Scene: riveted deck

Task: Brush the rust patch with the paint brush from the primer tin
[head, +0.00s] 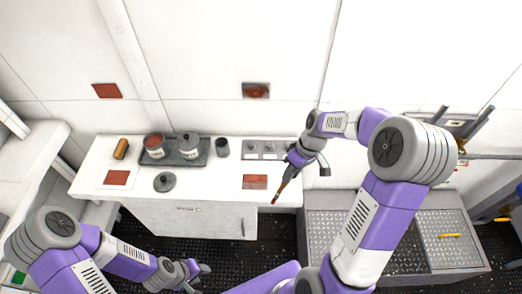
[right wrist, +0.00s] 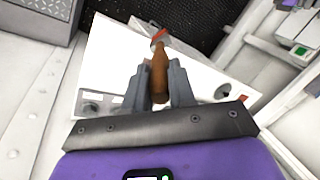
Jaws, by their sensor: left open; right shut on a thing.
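My right gripper (head: 293,163) is shut on the brown handle of the paint brush (head: 283,187), which points down with its red tip near the counter's right front edge. In the right wrist view the brush (right wrist: 159,76) stands between the fingers (right wrist: 160,88), red tip outward. A tin with red-brown contents, likely the primer tin (head: 154,147), stands in a dark tray (head: 172,160). Reddish patches show on the wall, at left (head: 107,91) and right (head: 256,90), and on the counter, at left (head: 117,177) and right (head: 255,182); I cannot tell which is the rust patch. My left gripper (head: 197,274) is open and empty, low in front of the counter.
On the white counter (head: 215,182) are a dark pot (head: 188,145) in the tray, a dark cup (head: 222,148), a round dark lid (head: 165,181), an orange-brown block (head: 121,148) and a grey panel (head: 263,149). A metal tread-plate box (head: 335,235) stands right of the counter.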

